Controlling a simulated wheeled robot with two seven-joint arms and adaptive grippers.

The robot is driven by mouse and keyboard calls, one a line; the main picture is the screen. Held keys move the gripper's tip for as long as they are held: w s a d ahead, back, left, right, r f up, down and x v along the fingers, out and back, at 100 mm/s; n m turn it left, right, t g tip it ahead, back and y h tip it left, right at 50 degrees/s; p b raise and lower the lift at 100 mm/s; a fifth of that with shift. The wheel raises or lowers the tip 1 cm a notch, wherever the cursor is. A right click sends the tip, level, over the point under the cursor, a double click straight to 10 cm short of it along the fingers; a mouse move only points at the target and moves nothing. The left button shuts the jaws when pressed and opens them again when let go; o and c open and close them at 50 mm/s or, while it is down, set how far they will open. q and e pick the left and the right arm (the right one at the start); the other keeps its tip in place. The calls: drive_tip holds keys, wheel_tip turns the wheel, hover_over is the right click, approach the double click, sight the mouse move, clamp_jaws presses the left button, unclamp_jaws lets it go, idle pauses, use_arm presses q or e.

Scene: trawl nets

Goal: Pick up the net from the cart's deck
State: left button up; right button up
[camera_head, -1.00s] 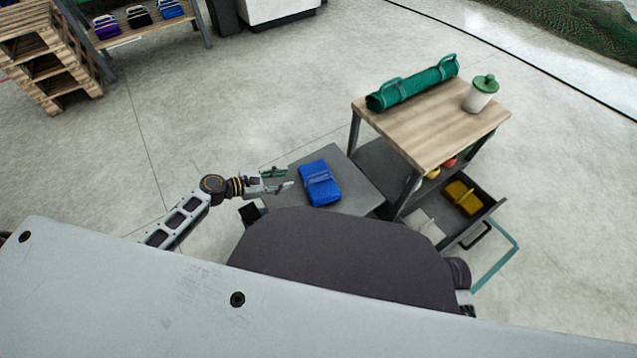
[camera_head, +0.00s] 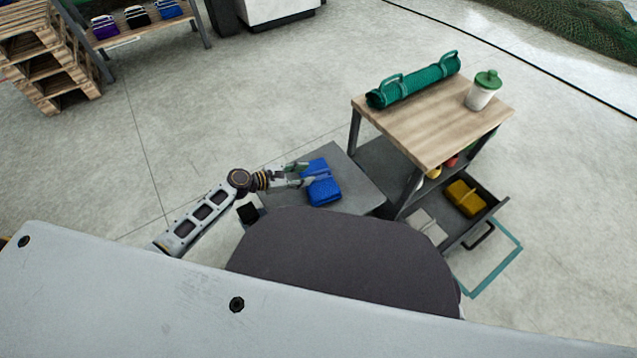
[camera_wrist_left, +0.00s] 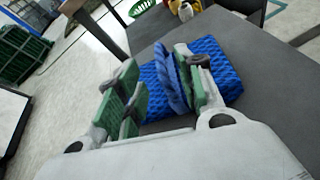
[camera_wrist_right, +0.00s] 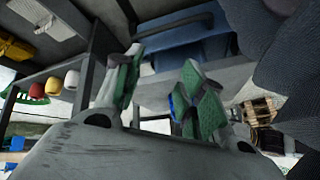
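The blue net (camera_head: 322,185) lies folded on the grey deck (camera_head: 347,168) of the cart. In the left wrist view the net (camera_wrist_left: 222,62) has a raised blue strap or fold standing up from its top. My left gripper (camera_head: 306,174) is at the net's left side, fingers reaching over it. In the left wrist view the left gripper (camera_wrist_left: 158,88) is open, with the raised blue part between its green-padded fingers, close to the right-hand finger. My right gripper (camera_wrist_right: 160,90) shows in its own wrist view, fingers apart and nothing clearly between them; the head view hides it.
Right of the deck stands a wood-topped table (camera_head: 425,120) with a green roll (camera_head: 413,86) and a lidded cup (camera_head: 482,92). Its open drawer (camera_head: 487,215) holds a yellow bundle (camera_head: 464,198). Floor left of the deck is clear.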

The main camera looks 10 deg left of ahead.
sight(315, 173)
drive_tip(key=shift+w+r, duration=0.25)
use_arm(q)
drive_tip(key=shift+w+d+f, duration=0.2)
drive_tip(key=shift+w+d, duration=0.05)
drive_tip(key=shift+d, duration=0.1)
drive_tip(key=shift+w+d+f+b, duration=0.1)
drive_tip(key=shift+w+d+b, duration=0.1)
drive_tip(key=shift+b, duration=0.25)
drive_tip(key=shift+w+d+f, duration=0.15)
drive_tip(key=shift+w+d, duration=0.05)
drive_tip(key=shift+d, duration=0.05)
drive_tip(key=shift+b+x, duration=0.85)
drive_tip(key=shift+x, duration=0.7)
use_arm(e)
drive_tip(key=f, duration=0.3)
drive_tip(key=shift+w+a+f+t+y, duration=0.1)
drive_tip(key=shift+a+f+t+y, duration=0.2)
drive_tip(key=shift+t, duration=0.1)
drive_tip(key=shift+r, duration=0.1)
use_arm(q)
clamp_jaws()
